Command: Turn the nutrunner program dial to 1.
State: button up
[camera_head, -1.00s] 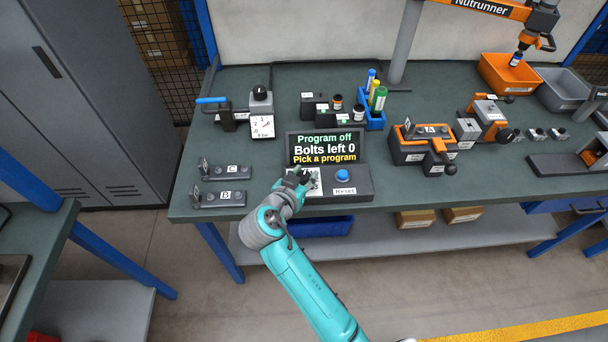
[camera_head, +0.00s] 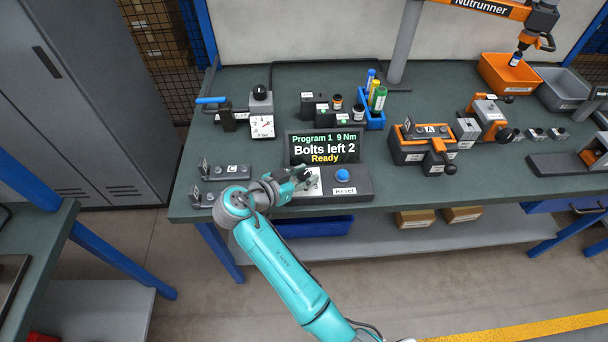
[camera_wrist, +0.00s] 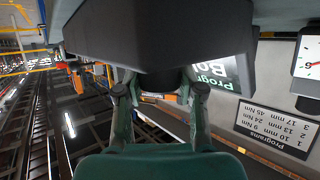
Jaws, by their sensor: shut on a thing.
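The nutrunner controller (camera_head: 352,182) is a dark box at the bench's front edge, with a blue reset button (camera_head: 343,175). Its display (camera_head: 324,150) reads "Program 1 9 Nm", "Bolts left 2" and "Ready". My gripper (camera_head: 306,177) is at the left part of the box, over a white dial plate (camera_head: 316,186). In the wrist view my gripper (camera_wrist: 160,92) is shut on the dark program dial (camera_wrist: 160,82), one finger on each side. The fingers hide most of the dial in the head view, and I cannot read its pointer.
Fixtures marked C (camera_head: 231,171) and B stand left of the controller, close to my arm. A gauge (camera_head: 262,126) and a blue pen holder (camera_head: 371,121) stand behind. An orange fixture A (camera_head: 425,150) is to the right. The wrist view shows a programs card (camera_wrist: 273,128).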

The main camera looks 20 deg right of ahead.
jog(key=o, duration=1.2)
jog(key=shift+c, duration=0.2)
jog(key=v, duration=1.2)
